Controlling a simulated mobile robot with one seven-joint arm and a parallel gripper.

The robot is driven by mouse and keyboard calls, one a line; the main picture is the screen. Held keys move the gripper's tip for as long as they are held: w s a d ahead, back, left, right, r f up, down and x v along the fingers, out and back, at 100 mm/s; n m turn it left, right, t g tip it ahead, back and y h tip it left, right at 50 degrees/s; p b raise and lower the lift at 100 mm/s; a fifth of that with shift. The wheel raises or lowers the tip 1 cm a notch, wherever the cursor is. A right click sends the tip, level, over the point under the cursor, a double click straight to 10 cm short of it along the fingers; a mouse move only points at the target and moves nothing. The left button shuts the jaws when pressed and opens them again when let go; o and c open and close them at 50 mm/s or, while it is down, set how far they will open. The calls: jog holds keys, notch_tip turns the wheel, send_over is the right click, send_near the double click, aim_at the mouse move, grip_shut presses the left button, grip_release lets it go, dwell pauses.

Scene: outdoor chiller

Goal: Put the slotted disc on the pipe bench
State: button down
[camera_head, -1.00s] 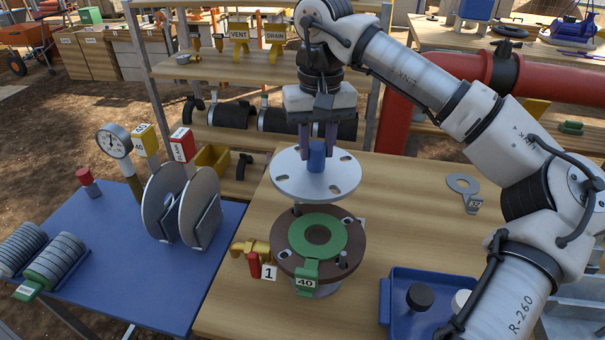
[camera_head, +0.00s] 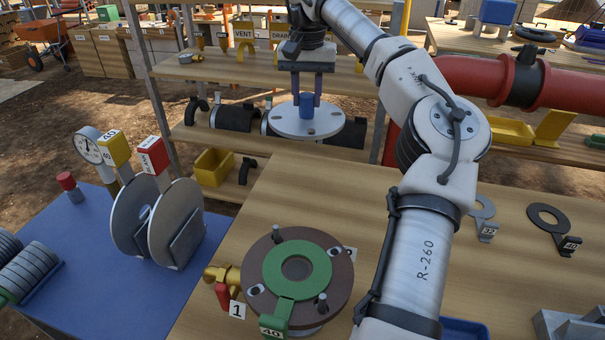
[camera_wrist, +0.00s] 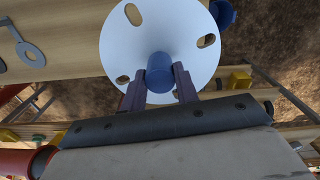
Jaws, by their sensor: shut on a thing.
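The slotted disc (camera_head: 284,124) is a pale round plate with slots near its rim and a blue knob (camera_head: 306,100) at its centre. My gripper (camera_head: 306,106) is shut on the blue knob and holds the disc in the air, roughly level. In the wrist view the disc (camera_wrist: 150,25) is seen from the knob side, with the gripper fingers (camera_wrist: 159,74) on either side of the knob. The wooden bench (camera_head: 400,260) bears a brown pipe flange (camera_head: 337,281) with a green ring (camera_head: 272,270) on it and upright studs. In the head view the disc appears beyond the bench's far edge.
A blue table (camera_head: 100,290) at left holds a gauge (camera_head: 88,146) and two upright grey discs (camera_head: 175,225). A shelf rack (camera_head: 200,140) stands behind the held disc. Ring gaskets (camera_head: 549,218) lie on the bench at right. Free wood lies behind the flange.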

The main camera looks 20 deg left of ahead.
aim_at(307, 121)
notch_tip(307, 121, down, 18)
jog(key=shift+f+p, duration=0.25)
jog(key=shift+p, duration=0.75)
jog(key=shift+f, duration=0.1)
jog(key=c, duration=1.1)
grip_release()
jog(key=shift+o, duration=0.2)
notch_tip(307, 121, up, 12)
jog(key=shift+r+b, duration=0.1)
jog(key=shift+b, duration=0.75)
